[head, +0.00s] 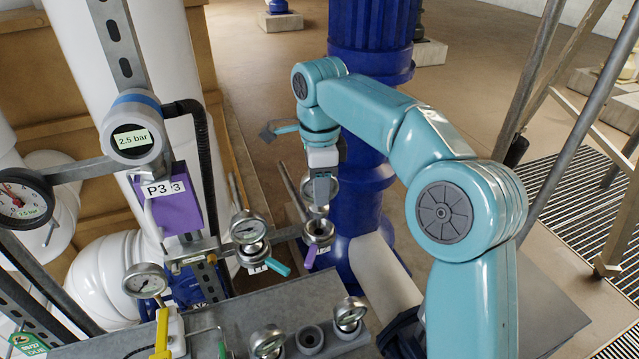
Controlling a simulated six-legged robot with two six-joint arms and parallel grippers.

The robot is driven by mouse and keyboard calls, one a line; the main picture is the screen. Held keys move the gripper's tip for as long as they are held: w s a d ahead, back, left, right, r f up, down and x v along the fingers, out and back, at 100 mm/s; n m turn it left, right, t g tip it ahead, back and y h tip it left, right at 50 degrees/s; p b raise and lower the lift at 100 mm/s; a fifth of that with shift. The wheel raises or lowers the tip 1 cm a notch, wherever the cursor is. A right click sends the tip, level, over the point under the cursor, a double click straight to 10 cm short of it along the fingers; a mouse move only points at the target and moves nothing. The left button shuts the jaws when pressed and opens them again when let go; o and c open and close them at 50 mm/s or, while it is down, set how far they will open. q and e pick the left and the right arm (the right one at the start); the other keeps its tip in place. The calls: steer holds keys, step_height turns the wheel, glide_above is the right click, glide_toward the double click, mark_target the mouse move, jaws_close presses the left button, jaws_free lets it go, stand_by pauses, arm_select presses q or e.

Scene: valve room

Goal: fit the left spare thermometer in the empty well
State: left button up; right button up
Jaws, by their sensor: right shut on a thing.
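My right gripper (321,200) points down, shut on a thermometer with a round pale-rimmed dial (334,190). The fingers cover much of the dial. The thermometer is directly over the well (319,232) with a purple tag on the pipe. I cannot tell whether its stem is inside the well or just above it. On the grey bench in front, one thermometer (267,341) stands at the left and another (350,312) at the right. Between them is an empty round socket (309,339). My left gripper is not in view.
A fitted gauge (247,228) with a teal tag stands close left of the well. Another gauge (146,281), a purple box (174,202) and a black hose (203,150) are farther left. A blue column (369,60) rises behind my right arm.

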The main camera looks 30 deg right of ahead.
steer(key=shift+f+b, duration=1.3)
steer(key=shift+f, duration=0.6)
steer(key=shift+f, duration=0.5)
steer(key=shift+f+b, duration=0.2)
steer(key=shift+b, duration=0.2)
steer(key=shift+f, duration=0.25)
steer(key=o, duration=1)
steer(key=shift+c, duration=0.2)
steer(key=shift+r, duration=0.1)
